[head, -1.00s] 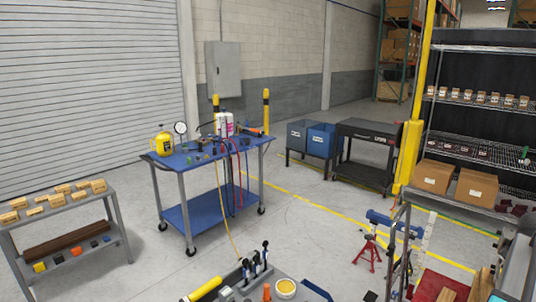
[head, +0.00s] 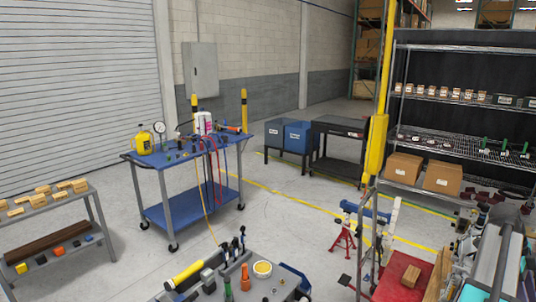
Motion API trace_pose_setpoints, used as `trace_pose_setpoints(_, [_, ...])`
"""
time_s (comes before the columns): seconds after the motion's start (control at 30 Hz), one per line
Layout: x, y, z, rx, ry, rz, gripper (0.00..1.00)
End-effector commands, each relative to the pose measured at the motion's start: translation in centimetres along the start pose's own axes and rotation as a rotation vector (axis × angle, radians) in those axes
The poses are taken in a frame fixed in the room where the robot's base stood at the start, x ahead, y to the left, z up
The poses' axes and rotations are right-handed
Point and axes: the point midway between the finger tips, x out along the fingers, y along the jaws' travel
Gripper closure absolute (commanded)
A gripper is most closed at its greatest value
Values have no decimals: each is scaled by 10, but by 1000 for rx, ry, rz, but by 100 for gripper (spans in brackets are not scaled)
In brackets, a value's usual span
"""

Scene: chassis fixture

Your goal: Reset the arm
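My gripper and arm cannot be made out in the head view, so whether the gripper is open or shut, and whether it holds anything, does not show. The task names no other object.
A blue cart (head: 190,208) with tools stands left of centre. A tool tray (head: 215,285) is at bottom centre. A wire rack (head: 470,125) and red jack stand (head: 343,240) are at right. Open floor (head: 290,215) lies between.

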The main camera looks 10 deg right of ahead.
Motion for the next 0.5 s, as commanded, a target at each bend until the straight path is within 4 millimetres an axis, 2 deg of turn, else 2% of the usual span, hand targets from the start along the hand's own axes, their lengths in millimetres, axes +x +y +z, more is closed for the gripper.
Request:
trace_pose_setpoints(0.27, [-4, 3, 37, -47, -1, -16, 52])
trace_pose_setpoints(0.5, [2, 10, 81, -107, 3, -16, 52])
